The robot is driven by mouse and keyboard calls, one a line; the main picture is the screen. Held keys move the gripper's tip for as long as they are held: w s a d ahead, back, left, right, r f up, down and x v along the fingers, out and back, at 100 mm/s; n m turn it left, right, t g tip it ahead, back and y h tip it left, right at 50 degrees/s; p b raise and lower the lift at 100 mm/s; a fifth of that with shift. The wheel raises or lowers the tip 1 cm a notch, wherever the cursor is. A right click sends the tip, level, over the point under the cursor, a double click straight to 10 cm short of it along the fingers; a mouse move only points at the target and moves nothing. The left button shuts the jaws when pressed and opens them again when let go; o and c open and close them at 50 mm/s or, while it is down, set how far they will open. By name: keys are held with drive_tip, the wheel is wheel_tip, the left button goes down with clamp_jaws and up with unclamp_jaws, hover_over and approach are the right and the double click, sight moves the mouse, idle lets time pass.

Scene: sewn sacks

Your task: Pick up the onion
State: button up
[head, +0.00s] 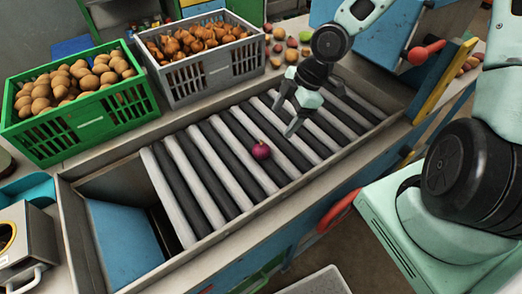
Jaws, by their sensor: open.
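A small round purple-red onion (261,151) lies alone on the roller conveyor (207,158), near the middle of its length. My gripper (284,118) is open and empty above the rollers. It is up and to the right of the onion in the head view, with its fingers apart and not touching it. The exact height of the fingers above the rollers is hard to tell.
A green crate (85,128) of potatoes and a grey crate (207,79) of brown onions stand behind the conveyor. Loose produce lies right of the grey crate. A metal rim (110,163) surrounds the rollers. A blue chute (125,245) lies at the left end.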

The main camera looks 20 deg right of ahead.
sight(265, 145)
drive_tip(key=b+x, duration=0.1)
drive_tip(key=x, duration=0.6)
drive_tip(key=shift+a+f, duration=0.1)
drive_tip(key=shift+f, duration=0.15)
drive_tip(key=shift+x, duration=2.85)
drive_tip(key=shift+w, duration=0.15)
drive_tip(key=c, duration=1.1)
